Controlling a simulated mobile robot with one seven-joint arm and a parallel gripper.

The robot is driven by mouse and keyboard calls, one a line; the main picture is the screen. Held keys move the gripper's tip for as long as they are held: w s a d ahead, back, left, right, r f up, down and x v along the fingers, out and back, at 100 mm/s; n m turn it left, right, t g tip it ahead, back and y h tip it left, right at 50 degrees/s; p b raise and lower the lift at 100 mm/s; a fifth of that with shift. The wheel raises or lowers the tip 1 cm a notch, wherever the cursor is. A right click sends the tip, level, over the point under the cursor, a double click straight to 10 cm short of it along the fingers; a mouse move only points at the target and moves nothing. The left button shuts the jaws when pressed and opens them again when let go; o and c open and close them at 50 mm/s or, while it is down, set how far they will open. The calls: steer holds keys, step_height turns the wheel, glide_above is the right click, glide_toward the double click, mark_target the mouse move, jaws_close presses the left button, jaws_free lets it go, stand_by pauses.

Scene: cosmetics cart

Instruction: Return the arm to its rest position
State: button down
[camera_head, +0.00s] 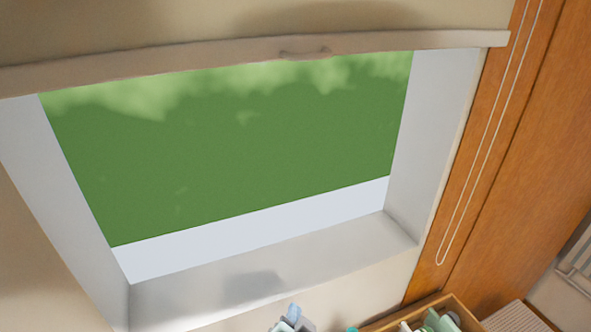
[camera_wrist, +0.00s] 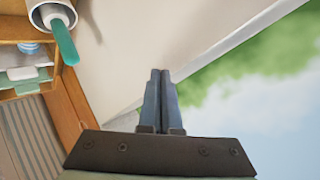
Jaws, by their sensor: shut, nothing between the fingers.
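My gripper (camera_wrist: 160,75) is in the middle of the wrist view, with its two dark fingers pressed together and nothing between them. It is in the air in front of the pale wall below the window, apart from everything around it. In the head view the arm and gripper cannot be made out with certainty.
A window (camera_head: 240,150) with a pale sill (camera_head: 330,250) fills much of the head view. A blind cord (camera_head: 470,190) hangs at its right. A wooden cart (camera_head: 462,303) holding bottles is at the bottom right. The wrist view shows a white cup (camera_wrist: 48,14) with a teal item (camera_wrist: 66,45) at upper left.

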steer(key=w+r+n+t+b, duration=0.2)
steer(key=r+t+b, duration=0.15)
steer(key=r, duration=1.05)
steer(key=w+r+n+t+b, duration=0.15)
steer(key=r+t, duration=0.35)
steer(key=r, duration=0.9)
steer(key=s+r+n+t+b, duration=0.2)
steer(key=s+r+t, duration=0.2)
steer(key=s+r, duration=0.3)
steer(key=s+r+n+t+b, duration=0.2)
steer(key=s+r, duration=0.6)
steer(key=r, duration=0.5)
steer(key=shift+s+n+t, duration=0.3)
steer(key=shift+n+t, duration=0.05)
steer(key=shift+t, duration=0.5)
steer(key=shift+d, duration=0.1)
